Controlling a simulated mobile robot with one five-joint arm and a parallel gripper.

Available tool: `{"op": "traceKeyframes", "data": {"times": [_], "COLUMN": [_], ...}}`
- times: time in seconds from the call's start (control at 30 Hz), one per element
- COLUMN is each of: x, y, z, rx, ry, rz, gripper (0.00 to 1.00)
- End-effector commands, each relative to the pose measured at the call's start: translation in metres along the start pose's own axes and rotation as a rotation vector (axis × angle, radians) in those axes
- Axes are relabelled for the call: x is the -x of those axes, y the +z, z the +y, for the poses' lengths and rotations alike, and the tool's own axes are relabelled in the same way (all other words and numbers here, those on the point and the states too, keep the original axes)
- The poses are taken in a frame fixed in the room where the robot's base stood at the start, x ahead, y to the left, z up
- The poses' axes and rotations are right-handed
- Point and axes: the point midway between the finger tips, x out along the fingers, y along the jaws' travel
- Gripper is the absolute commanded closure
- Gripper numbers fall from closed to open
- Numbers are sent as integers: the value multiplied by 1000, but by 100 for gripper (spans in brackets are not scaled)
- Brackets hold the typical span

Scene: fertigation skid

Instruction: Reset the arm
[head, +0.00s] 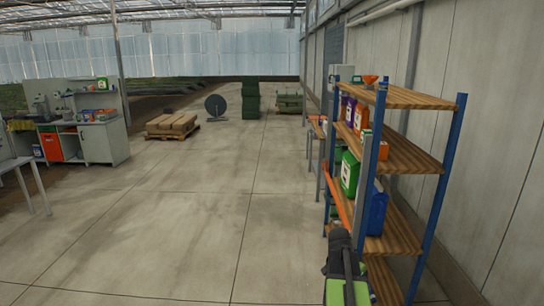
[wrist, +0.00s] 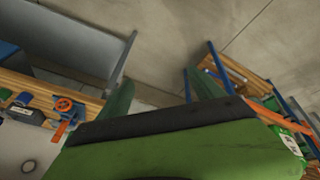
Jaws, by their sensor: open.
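The task names only my arm. In the head view, a green and dark grey part of my arm (head: 345,285) shows at the bottom, right of centre, close beside the shelf rack. My gripper's fingers cannot be made out there. In the wrist view, my gripper (wrist: 160,80) shows as two dark green fingers spread apart beyond a green body with a black edge. The gripper is open, with nothing between the fingers but concrete floor or wall behind.
A shelf rack (head: 405,155) with blue posts, wooden shelves and several containers stands at right, along the wall. A blue jug (head: 376,212) is near my arm. A workbench (head: 100,143) stands at left. A pallet (head: 172,128) lies farther back. The middle floor is clear.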

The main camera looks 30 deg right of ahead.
Motion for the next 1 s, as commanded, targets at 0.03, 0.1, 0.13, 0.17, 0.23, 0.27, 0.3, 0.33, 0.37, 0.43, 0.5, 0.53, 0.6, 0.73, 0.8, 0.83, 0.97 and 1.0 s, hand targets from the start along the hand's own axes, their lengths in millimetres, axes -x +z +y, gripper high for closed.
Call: {"op": "traceKeyframes", "data": {"times": [0.03, 0.1, 0.13, 0.17, 0.23, 0.27, 0.3, 0.33, 0.37, 0.43, 0.5, 0.53, 0.6, 0.73, 0.8, 0.83, 0.97, 1.0], "x": [9, 25, 31, 38, 54, 61, 70, 77, 83, 97, 108, 112, 118, 120, 120, 120, 120, 120], "y": [34, 79, 100, 121, 173, 196, 226, 249, 271, 321, 364, 380, 402, 413, 412, 412, 412, 412], "z": [-33, -72, -87, -101, -128, -138, -149, -156, -161, -168, -168, -166, -152, -144, -144, -144, -144, -144], "rx": [78, 189, 239, 290, 418, 473, 549, 607, 666, 803, 938, 998, 1141, 1316, 1358, 1365, 1369, 1368], "ry": [-30, -69, -86, -102, -140, -155, -176, -191, -206, -238, -269, -282, -315, -353, -356, -357, -357, -357], "rz": [-3, -11, -15, -20, -33, -39, -48, -54, -62, -81, -103, -116, -156, -192, -189, -187, -185, -185], "gripper": [23, 23, 23, 23, 23, 23, 23, 23, 23, 23, 23, 23, 23, 23, 23, 23, 23, 23]}}
